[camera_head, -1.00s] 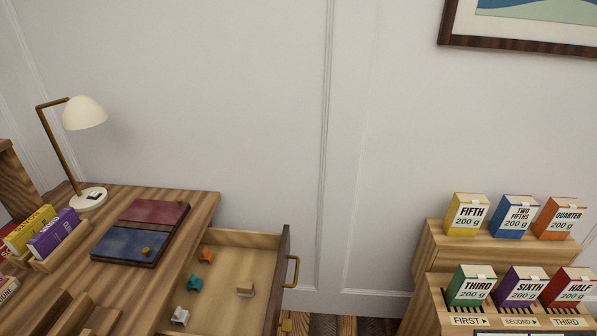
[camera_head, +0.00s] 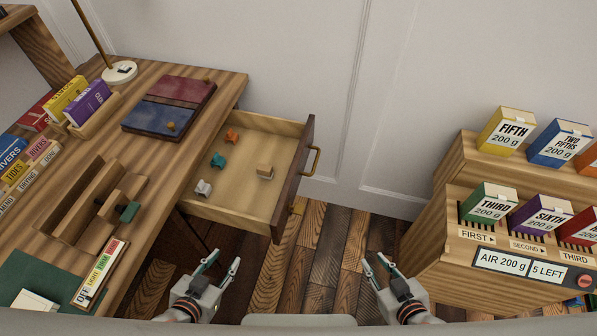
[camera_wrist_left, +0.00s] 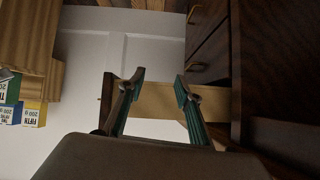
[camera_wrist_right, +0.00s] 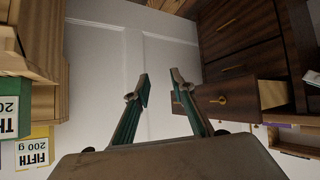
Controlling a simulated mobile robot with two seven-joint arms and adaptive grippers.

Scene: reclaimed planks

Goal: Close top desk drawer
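The top desk drawer (camera_head: 240,180) is pulled out from the right side of the wooden desk (camera_head: 190,75). Its dark front (camera_head: 293,178) carries a brass handle (camera_head: 313,161). My left gripper (camera_head: 222,266) is open and empty, below and in front of the drawer in the head view. My right gripper (camera_head: 374,262) is open and empty, to the right of the drawer and apart from it.
A wooden rack (camera_head: 450,215) with several labelled boxes stands at the right. Plank floor (camera_head: 335,240) lies free between desk and rack. The desk top holds a book (camera_head: 170,105), a lamp base (camera_head: 120,72) and wooden trays.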

